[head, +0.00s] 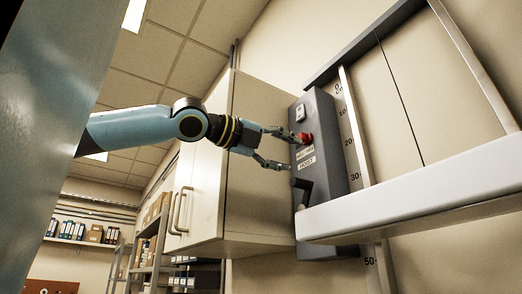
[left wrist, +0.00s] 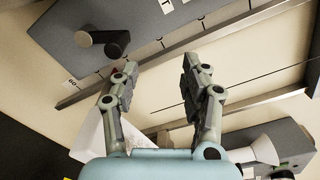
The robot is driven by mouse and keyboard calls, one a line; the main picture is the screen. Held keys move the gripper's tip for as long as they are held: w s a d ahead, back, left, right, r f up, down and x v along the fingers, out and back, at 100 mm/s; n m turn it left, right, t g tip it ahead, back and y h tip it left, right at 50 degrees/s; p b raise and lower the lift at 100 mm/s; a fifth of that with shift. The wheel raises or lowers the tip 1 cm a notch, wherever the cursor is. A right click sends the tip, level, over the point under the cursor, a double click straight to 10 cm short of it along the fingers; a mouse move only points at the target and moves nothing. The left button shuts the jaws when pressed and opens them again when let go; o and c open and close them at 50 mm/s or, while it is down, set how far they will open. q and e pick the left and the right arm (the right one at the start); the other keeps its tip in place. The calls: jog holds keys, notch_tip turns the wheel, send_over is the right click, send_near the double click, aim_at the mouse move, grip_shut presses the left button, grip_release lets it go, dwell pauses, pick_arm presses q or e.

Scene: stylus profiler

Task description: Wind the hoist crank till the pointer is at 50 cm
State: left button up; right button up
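The hoist box (head: 322,135) is a dark grey wall unit with a red button (head: 305,138) and a label reading HOIST. A crank-like dark arm with a round knob (left wrist: 117,42) shows in the left wrist view. The scale (head: 352,140) runs down beside the box, with 0, 10, 30 and 50 legible. I cannot make out the pointer. My left gripper (head: 297,151) is open and empty, in front of the box above the crank; its two fingers (left wrist: 152,88) are apart. My right gripper is not in view.
A long white beam (head: 420,190) crosses in front of the scale and hides part of it. A cream cabinet (head: 258,165) stands left of the box. Metal rails (head: 357,125) run along the wall. Shelves with binders (head: 75,230) are far left.

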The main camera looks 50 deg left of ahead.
pick_arm(q)
jog(key=s+b, duration=0.1)
jog(key=s, duration=0.1)
jog(key=s+b, duration=0.1)
jog(key=s, duration=0.1)
jog(key=s+b, duration=0.1)
jog(key=shift+s+a+f, duration=0.15)
jog(key=shift+s+a, duration=0.25)
dwell(0.4)
